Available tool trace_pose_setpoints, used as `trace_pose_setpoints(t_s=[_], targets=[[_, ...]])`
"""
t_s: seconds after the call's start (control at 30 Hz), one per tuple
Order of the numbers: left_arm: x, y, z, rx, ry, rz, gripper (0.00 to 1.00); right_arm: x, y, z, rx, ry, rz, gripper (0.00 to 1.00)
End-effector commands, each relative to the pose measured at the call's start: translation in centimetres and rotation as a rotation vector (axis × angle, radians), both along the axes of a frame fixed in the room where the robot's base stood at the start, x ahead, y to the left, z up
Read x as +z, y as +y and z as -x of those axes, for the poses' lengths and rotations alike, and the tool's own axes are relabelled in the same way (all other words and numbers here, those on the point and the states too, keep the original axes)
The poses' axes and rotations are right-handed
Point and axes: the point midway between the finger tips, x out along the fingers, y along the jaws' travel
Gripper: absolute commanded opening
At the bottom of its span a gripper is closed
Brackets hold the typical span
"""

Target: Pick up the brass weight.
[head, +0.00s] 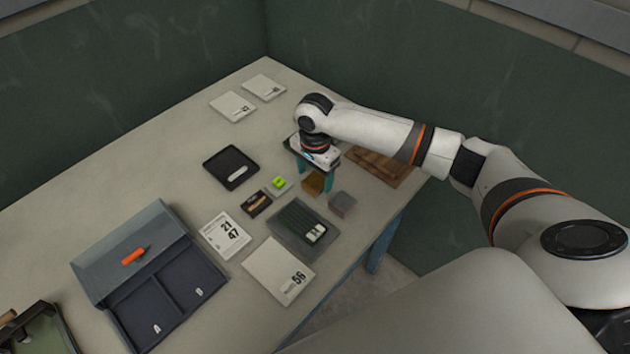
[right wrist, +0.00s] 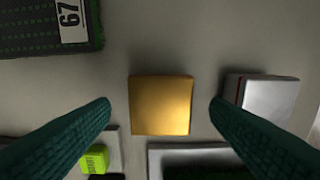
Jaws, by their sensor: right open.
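The brass weight is a gold block (right wrist: 161,105) on the table, in the middle of the right wrist view. In the head view it shows as a small dull gold block (head: 313,185) below my right gripper (head: 313,174). My right gripper is open, its two teal fingers pointing down. In the right wrist view the fingers (right wrist: 160,106) appear on either side of the weight, with a gap on each side. I cannot tell the height of the fingertips over the table. My left gripper is in neither view.
A grey block (head: 341,203) stands right of the weight and a lime block (head: 279,182) left. A turf tray (head: 275,222) lies in front. A dark labelled piece (right wrist: 50,25) is at the wrist view's top left. A brown board (head: 378,165) lies behind right.

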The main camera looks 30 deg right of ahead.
Motion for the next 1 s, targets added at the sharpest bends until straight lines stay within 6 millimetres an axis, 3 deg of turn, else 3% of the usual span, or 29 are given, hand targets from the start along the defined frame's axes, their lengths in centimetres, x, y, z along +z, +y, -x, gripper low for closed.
trace_pose_setpoints(t_s=[0.2, 0.43, 0.83, 1.0], targets=[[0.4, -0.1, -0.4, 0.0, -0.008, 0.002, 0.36, -2.2, -0.1, 0.1, -0.002, 0.001, 0.001, 0.71], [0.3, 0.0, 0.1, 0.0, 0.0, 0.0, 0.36, -2.3, 0.0, 0.0, -0.001, 0.0, 0.001, 0.69], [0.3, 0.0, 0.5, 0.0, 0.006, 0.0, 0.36, -2.2, 0.0, 0.0, -0.001, -0.001, 0.001, 0.04], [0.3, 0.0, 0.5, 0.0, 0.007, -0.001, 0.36, -2.1, 0.0, -0.1, -0.001, -0.004, 0.0, 0.0]])
